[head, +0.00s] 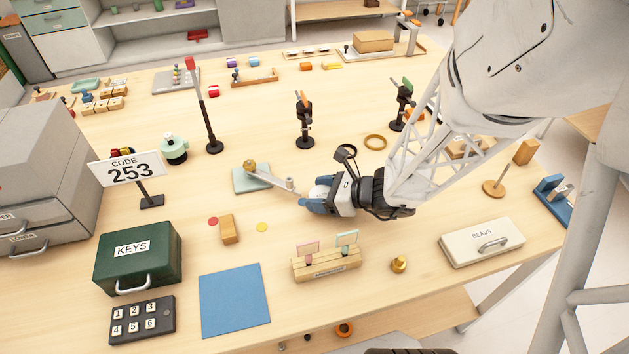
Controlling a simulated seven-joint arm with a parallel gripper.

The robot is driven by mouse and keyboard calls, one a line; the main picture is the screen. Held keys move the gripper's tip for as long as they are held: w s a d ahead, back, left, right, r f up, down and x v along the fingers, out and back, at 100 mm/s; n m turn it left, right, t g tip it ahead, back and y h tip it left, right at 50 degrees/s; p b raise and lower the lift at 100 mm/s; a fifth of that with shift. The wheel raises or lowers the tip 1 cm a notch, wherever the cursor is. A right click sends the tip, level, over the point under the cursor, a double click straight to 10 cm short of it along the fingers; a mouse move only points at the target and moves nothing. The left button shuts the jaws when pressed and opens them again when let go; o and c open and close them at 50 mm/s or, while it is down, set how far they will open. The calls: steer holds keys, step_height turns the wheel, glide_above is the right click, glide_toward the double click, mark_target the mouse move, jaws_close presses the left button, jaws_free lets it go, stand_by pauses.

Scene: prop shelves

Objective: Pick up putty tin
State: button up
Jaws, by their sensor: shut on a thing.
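My gripper (312,203) is low over the middle of the table, pointing left. It is shut on a small blue-and-white thing (318,208), which is partly hidden by the gripper. I cannot tell for sure that this is the putty tin. I cannot tell whether the bar touches the gripper. No tin is plainly readable elsewhere.
A wooden card holder (326,266) and a brass weight (398,264) stand in front of my gripper. Black stands (305,122) and a brass ring (375,142) lie behind. A green keys box (138,256) and blue mat (234,300) are front left; a beads box (482,242) is right.

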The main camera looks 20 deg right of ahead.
mark_target(318, 194)
step_height(318, 194, up, 9)
steer(key=shift+r, duration=0.2)
stand_by(0.3)
steer(key=shift+a, duration=0.2)
stand_by(0.5)
